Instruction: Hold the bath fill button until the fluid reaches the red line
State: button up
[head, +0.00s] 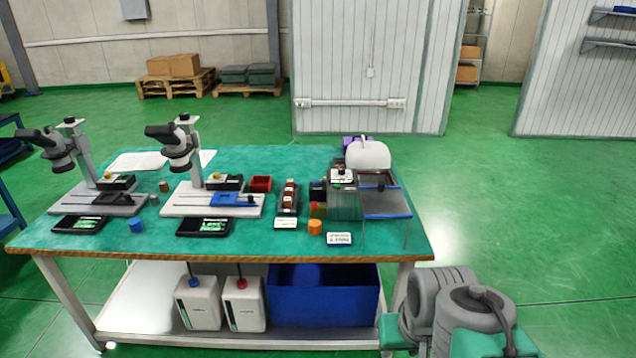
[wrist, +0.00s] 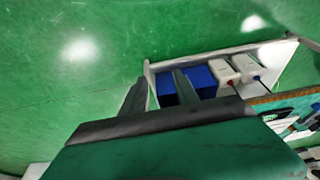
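A small apparatus stands at the right end of the green worktable in the head view. It has a grey box (head: 343,204) with a small white-topped unit (head: 342,176), a rounded white part (head: 368,155), and a clear-sided tank with a grey top (head: 386,203) and a blue front edge. This may be the bath. I cannot make out the fill button, the red line or a fluid level. My gripper (wrist: 160,82) shows in the wrist view with its two fingers apart and nothing between them. It points toward the floor and table's lower shelf, away from the apparatus.
The worktable (head: 90,243) carries two microscope stands (head: 75,155) (head: 180,150), dark display units (head: 204,227), an orange cylinder (head: 314,227) and a blue cylinder (head: 137,225). White canisters (head: 243,303) and a blue bin (head: 322,300) stand below. Green floor (head: 480,215) is clear at right.

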jog(key=shift+c, duration=0.4)
grip_shut()
dwell(1.4)
